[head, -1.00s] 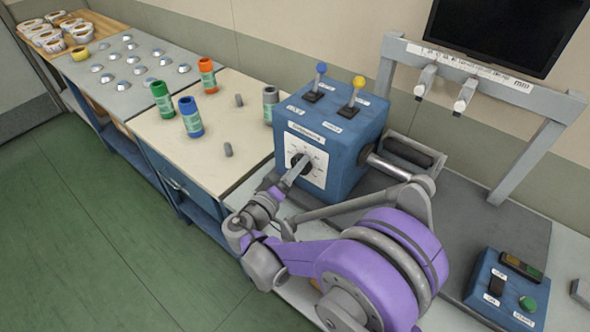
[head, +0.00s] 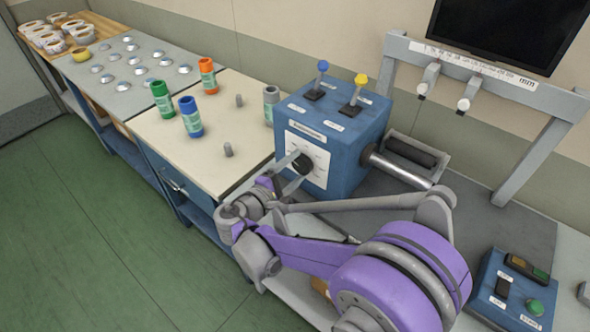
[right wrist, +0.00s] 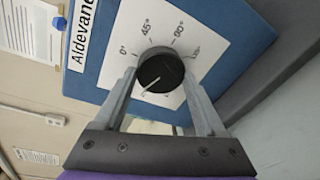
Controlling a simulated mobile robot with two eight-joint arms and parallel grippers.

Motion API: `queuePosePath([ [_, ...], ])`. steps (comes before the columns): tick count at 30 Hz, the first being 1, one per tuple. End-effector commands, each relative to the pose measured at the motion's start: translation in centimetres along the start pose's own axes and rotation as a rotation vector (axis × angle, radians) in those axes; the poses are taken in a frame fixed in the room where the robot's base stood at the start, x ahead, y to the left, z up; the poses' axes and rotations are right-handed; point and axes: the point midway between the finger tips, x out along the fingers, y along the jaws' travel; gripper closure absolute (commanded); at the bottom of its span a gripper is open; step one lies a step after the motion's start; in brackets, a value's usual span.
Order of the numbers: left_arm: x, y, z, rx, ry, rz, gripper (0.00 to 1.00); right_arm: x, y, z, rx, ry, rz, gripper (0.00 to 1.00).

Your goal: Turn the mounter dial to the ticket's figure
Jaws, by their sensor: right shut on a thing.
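The mounter dial is a black round knob (head: 302,164) on a white scale plate on the front of the blue machine box (head: 357,160). In the right wrist view, the knob (right wrist: 160,72) has a thin white line pointing to the lower left, and 0°, 45° and 90° are readable on the plate (right wrist: 150,25). My right gripper (head: 293,172) has one finger on each side of the knob and is shut on it; its fingers also show in the right wrist view (right wrist: 161,80). My left gripper is out of view. I cannot identify the ticket.
Green, blue, orange and grey bottles (head: 192,117) and two small grey pegs stand on the cream tabletop (head: 165,135). Blue and yellow levers (head: 357,92) rise from the box. A metal roller (head: 400,168) juts out to its right. A control box (head: 510,290) sits lower right.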

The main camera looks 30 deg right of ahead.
Motion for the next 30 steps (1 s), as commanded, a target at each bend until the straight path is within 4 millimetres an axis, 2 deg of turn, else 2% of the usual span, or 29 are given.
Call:
queuePosePath([
  [6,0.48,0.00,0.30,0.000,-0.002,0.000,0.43,-0.01,-0.17,-0.10,-0.182,-0.017,-0.019,0.83],
  [15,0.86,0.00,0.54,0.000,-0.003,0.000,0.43,-0.01,-0.18,-0.11,-0.358,-0.034,-0.035,0.83],
  [30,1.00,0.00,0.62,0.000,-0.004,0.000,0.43,-0.01,-0.17,-0.10,-0.436,-0.041,-0.042,0.83],
])
